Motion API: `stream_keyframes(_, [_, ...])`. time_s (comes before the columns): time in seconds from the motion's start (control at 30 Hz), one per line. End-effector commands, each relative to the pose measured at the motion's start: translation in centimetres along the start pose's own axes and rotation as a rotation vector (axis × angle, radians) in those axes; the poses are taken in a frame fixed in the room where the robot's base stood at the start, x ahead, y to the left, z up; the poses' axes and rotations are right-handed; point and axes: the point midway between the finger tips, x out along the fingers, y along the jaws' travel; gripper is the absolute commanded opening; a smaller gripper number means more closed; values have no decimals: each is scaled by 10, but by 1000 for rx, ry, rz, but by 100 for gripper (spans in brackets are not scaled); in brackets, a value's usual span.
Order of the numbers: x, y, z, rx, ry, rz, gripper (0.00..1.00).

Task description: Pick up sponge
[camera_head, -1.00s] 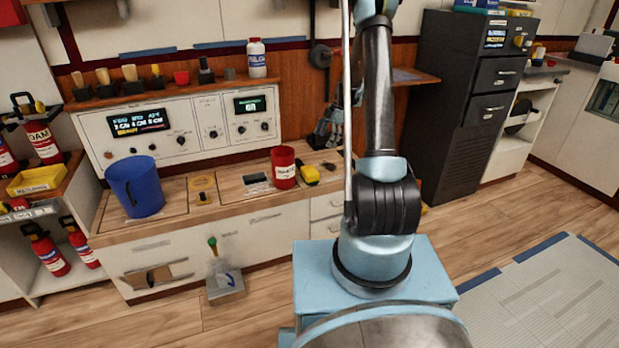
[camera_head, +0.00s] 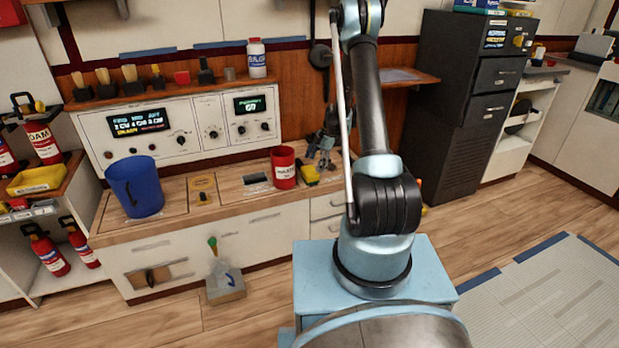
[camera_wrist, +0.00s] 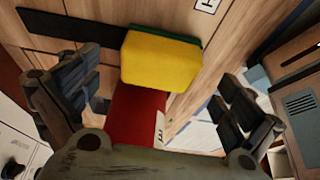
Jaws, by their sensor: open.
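The sponge (camera_head: 308,175) is a yellow block with a darker side, lying on the wooden counter just right of the red can. In the wrist view the yellow sponge (camera_wrist: 160,60) with a dark green underside shows between the two fingers, toward the top. My gripper (camera_head: 321,155) is above and slightly right of the sponge. In the wrist view my gripper (camera_wrist: 160,97) has its fingers spread wide on either side, with nothing between them held. The sponge looks clear of both fingers.
The red can (camera_head: 284,167) stands close beside the sponge; it also shows in the wrist view (camera_wrist: 136,112). A blue bucket (camera_head: 136,187) stands at the counter's left. The white control panel (camera_head: 180,126) rises behind the counter (camera_head: 225,208). A dark cabinet (camera_head: 465,115) stands right.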

Motion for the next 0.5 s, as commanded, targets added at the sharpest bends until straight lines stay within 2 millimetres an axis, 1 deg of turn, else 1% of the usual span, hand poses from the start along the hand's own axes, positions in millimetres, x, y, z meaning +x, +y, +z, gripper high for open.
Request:
stream_keyframes(0.17, [13,0,-3,0,0,0,100])
stream_keyframes(0.3, [32,1,-7,-1,0,0,100])
stream_keyframes(0.4, [44,0,-7,-1,0,1,100])
stream_keyframes(0.5, [50,1,-7,0,0,1,100])
